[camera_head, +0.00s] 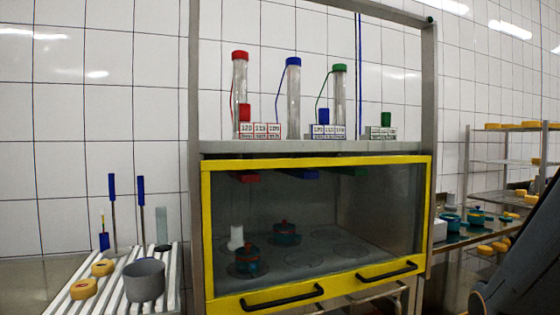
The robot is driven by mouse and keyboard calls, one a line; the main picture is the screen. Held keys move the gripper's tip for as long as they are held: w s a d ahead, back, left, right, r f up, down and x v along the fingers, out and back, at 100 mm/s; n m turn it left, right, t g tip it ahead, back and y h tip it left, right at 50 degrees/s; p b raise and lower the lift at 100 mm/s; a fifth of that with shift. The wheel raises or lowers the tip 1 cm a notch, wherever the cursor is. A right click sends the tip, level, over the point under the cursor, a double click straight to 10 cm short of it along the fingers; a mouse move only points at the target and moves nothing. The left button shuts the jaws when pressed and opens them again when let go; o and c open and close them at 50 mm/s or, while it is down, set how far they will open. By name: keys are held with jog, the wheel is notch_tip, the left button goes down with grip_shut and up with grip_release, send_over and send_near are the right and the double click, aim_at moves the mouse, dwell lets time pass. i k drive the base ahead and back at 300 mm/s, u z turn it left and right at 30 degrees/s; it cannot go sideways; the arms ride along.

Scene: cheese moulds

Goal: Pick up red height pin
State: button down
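A small red pin (245,112) stands upright on the shelf (300,147) above the yellow-framed cabinet. It is just behind a red-edged label block (260,131), which hides its lower end. A tall clear tube with a red cap (240,55) stands directly behind it. A blue pin (323,117) and a green pin (386,119) stand further right behind similar label blocks. My gripper is not in view; only a dark arm part of mine shows at the right edge.
Tubes with blue (293,62) and green (339,68) caps also stand on the shelf, between metal uprights. The cabinet (318,162) holds red-topped pots behind glass. A slatted bench (120,298) at left holds a grey cup (144,281) and yellow rounds. Racks (500,161) stand at right.

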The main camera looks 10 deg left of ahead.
aim_at(244, 110)
jog(key=u, duration=2.4)
jog(key=i, duration=1.4)
jog(key=z, duration=2.9)
jog(key=i, duration=0.5)
jog(key=u, duration=0.1)
